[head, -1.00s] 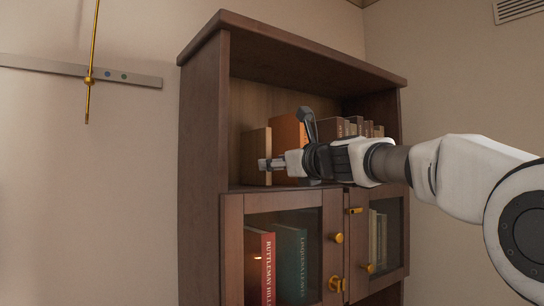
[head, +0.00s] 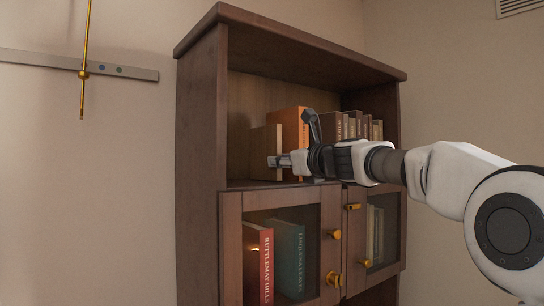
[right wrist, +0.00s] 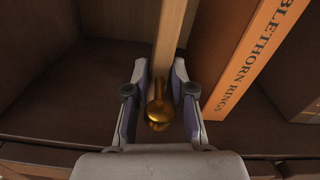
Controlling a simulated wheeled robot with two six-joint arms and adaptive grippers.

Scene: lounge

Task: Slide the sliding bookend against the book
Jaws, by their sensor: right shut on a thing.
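The sliding bookend (head: 279,144) is an upright wooden panel on the open shelf, with a pale front edge. In the right wrist view the bookend (right wrist: 174,30) has a brass knob (right wrist: 159,110) at its front. My right gripper (head: 274,161) is shut on this knob, with one finger on each side. The orange book (head: 293,125) stands upright just right of the bookend, partly hidden by my gripper. Its lettered spine shows in the right wrist view (right wrist: 258,62), where a narrow dark gap seems to part it from the bookend. My left gripper is not in view.
More books (head: 350,126) stand to the right of the orange book. The shelf left of the bookend is empty, up to the cabinet's side wall (head: 203,130). Below are glass doors with brass knobs (head: 335,234). A brass rod (head: 84,60) hangs at the far left.

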